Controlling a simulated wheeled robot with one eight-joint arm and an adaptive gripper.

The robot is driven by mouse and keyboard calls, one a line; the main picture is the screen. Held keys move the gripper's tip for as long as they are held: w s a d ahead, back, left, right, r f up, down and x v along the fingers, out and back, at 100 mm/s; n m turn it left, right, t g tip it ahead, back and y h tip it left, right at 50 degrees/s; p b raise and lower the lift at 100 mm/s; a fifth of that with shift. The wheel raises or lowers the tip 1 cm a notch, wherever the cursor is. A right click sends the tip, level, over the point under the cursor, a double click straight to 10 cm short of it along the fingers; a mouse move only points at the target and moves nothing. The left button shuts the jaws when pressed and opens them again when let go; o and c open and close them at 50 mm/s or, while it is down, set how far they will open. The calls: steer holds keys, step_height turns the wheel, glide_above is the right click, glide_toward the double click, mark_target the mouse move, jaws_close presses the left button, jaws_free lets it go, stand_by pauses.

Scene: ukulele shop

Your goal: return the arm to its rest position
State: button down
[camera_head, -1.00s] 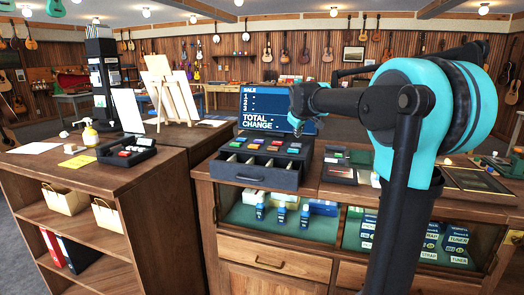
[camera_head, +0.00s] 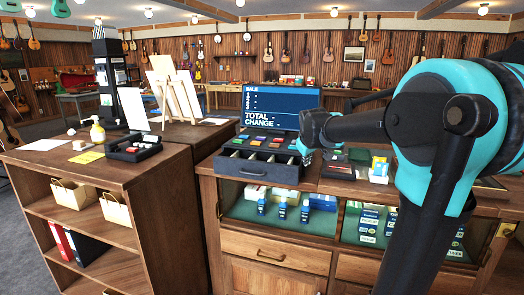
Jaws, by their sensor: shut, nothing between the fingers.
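My arm, dark with turquoise joints, fills the right side of the view and bends left in front of the cash register screen (camera_head: 281,101). Its forward link ends near the screen's lower right corner, with a little turquoise showing below. My gripper cannot be made out; it seems hidden behind my own arm. Below the arm's end, the register's cash drawer (camera_head: 256,177) stands open on the glass-fronted counter.
A wooden shelf unit (camera_head: 130,182) stands at left, with a black tray (camera_head: 132,148), a pump bottle (camera_head: 97,132) and papers on top. Easels (camera_head: 172,88) stand behind. Small boxes (camera_head: 379,170) sit on the counter close to my arm. The floor at far left is clear.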

steer(key=s+d+f+m+g, duration=0.1)
steer(key=s+f+m, duration=0.1)
steer(key=s+f, duration=1)
steer(key=s+d+f+m+g+y, duration=0.1)
steer(key=s+f+m+g, duration=0.1)
steer(key=s+f, duration=1)
steer(key=s+m, duration=0.1)
steer(key=s, duration=0.7)
steer(key=shift+s+f+m+g, duration=0.15)
steer(key=shift+f+m+g, duration=0.15)
steer(key=shift+f, duration=0.05)
steer(key=c, duration=2.2)
jaws_free()
